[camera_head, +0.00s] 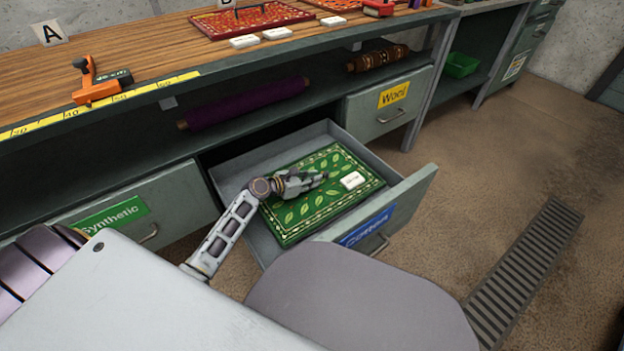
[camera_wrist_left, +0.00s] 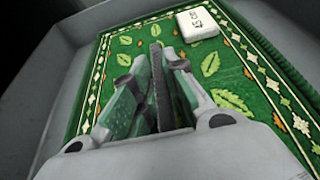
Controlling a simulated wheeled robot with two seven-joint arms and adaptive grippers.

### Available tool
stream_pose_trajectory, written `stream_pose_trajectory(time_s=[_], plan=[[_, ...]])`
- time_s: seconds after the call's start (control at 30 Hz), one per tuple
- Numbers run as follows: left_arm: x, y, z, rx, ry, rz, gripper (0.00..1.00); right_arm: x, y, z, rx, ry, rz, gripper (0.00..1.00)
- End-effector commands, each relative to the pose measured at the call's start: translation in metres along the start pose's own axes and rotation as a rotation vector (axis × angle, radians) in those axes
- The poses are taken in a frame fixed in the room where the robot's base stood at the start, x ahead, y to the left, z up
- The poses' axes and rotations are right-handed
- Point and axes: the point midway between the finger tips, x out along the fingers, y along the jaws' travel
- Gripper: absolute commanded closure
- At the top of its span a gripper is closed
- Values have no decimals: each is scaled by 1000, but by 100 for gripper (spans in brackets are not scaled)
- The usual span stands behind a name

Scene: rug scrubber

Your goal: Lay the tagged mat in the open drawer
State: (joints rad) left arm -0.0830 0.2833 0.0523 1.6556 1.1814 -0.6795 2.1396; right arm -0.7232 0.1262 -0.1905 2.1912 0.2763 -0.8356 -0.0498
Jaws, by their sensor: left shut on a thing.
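The green mat (camera_head: 312,212) has a leaf pattern, a patterned border and a white tag (camera_head: 352,180). It lies within the walls of the open drawer (camera_head: 226,178), whose front has a blue Cotton label. I cannot tell whether it rests fully on the drawer floor. My left gripper (camera_head: 312,180) is over the mat's middle, shut on its dark handle. In the left wrist view the mat (camera_wrist_left: 228,70) fills the space below the fingers (camera_wrist_left: 157,75), and the tag (camera_wrist_left: 198,23) lies flat beyond them. My right gripper is not in view.
The closed Synthetic drawer (camera_head: 165,205) is on the left and the closed Wool drawer (camera_head: 390,105) on the right. The wooden bench top (camera_head: 150,60) above holds a red mat (camera_head: 250,20) and an orange tool (camera_head: 100,85). A purple roll (camera_head: 245,103) lies on the shelf.

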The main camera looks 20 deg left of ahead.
Motion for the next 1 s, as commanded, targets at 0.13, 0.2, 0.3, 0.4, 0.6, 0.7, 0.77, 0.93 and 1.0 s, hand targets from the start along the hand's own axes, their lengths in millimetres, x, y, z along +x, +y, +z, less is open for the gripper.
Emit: stream_pose_trajectory(time_s=[0.13, 0.2, 0.3, 0.4, 0.6, 0.7, 0.77, 0.93, 1.0], plan=[[1, 0, -1, 0, -3, 1, 100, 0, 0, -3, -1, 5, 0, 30], [2, 0, -2, 0, -2, 1, 100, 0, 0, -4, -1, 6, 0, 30], [2, 0, -4, 0, 0, 0, 80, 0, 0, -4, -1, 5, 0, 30], [2, 0, -4, 0, 0, 0, 67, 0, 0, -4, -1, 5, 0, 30], [2, 0, -4, 0, 0, 0, 65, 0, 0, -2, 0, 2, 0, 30], [2, 0, -4, 0, 0, 0, 65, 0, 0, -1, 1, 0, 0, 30], [2, 0, -4, 1, 0, 0, 65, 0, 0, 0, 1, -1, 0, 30], [0, 0, 0, 2, 0, 0, 65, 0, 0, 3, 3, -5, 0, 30], [-2, 0, 4, 2, 0, 0, 65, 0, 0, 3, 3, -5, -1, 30]])
